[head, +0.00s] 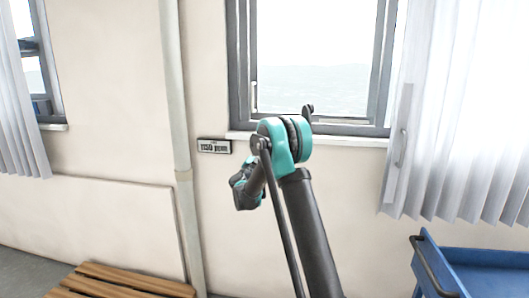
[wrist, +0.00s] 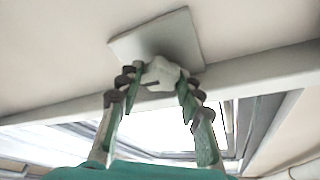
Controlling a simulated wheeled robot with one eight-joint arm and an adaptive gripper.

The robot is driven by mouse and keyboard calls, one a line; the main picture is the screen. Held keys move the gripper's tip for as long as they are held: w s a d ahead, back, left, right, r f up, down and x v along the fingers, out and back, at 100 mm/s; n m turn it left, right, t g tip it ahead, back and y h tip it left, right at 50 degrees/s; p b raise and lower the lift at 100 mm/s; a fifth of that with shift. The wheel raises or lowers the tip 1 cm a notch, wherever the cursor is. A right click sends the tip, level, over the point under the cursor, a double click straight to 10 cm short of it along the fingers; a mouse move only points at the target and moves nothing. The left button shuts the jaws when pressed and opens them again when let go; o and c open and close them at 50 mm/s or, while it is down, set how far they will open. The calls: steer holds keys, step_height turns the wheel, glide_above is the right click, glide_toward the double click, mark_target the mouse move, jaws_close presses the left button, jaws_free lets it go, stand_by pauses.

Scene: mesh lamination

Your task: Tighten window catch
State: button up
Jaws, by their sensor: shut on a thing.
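In the wrist view a small white catch knob (wrist: 161,71) stands out from a square, pale plate (wrist: 155,36) on the wall beside the window frame. My gripper (wrist: 158,80) has its two jointed green-and-dark fingers on either side of the knob, shut on it. The fingers hide part of the knob's sides. In the head view the window (head: 316,65) has a grey frame, and my arm stands in front of its lower part. The catch and my fingertips cannot be made out there.
White curtains (head: 455,120) hang at the right. A blue cart (head: 480,272) stands at lower right and a wooden bench (head: 125,283) at lower left.

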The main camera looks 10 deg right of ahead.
stand_by(0.3)
steer(key=o, duration=1.2)
steer(key=shift+c, duration=0.2)
steer(key=shift+n, duration=0.3)
